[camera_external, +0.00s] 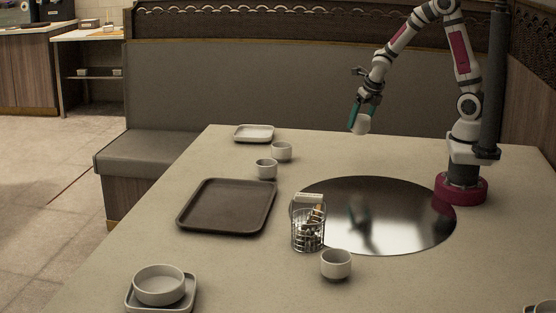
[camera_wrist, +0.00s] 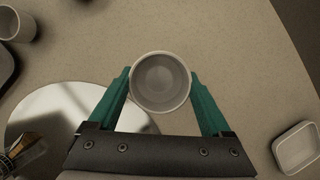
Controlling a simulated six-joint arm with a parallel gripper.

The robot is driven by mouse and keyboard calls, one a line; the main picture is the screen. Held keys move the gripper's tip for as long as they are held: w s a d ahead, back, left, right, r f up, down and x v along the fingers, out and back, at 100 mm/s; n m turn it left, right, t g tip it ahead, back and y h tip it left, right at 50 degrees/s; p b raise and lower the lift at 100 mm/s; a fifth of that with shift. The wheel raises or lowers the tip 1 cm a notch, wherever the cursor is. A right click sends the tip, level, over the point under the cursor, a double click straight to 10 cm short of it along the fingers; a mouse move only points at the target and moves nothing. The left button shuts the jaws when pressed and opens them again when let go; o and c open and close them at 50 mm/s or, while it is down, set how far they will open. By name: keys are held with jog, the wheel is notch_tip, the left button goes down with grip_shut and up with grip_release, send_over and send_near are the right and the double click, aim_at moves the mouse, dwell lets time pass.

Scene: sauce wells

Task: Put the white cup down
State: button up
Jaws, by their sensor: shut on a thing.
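My gripper (camera_external: 360,113), with teal fingers, is shut on a white cup (camera_external: 360,126) and holds it in the air above the far side of the table. In the wrist view the cup (camera_wrist: 160,82) sits between the two fingertips with its round opening toward the camera. I see into it and it looks empty. The table surface shows beneath and around it, clear of other things at that spot. From these views I cannot tell the exact height of the cup above the table.
A shiny round disc (camera_external: 390,232) lies in the table's middle, with a wire caddy (camera_external: 308,235) at its left edge. Other cups stand at the back left (camera_external: 281,151), (camera_external: 266,169) and front (camera_external: 336,265). A dark tray (camera_external: 227,206), a pale dish (camera_external: 254,133) and a bowl (camera_external: 159,285) lie leftward.

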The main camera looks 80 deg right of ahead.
jog(key=w+a+n, duration=0.2)
jog(key=w+a, duration=0.2)
jog(key=w, duration=0.8)
jog(key=n+t+y, duration=0.1)
jog(key=n+y, duration=0.2)
jog(key=n, duration=0.2)
send_over(241, 201)
jog(key=s, duration=0.2)
jog(key=f, duration=0.6)
jog(key=shift+s+a+f, duration=0.1)
jog(key=shift+s+f, duration=0.1)
jog(key=shift+f, duration=0.1)
jog(key=shift+a+f, duration=0.15)
jog(key=shift+f, duration=1.9)
jog(key=shift+f, duration=0.1)
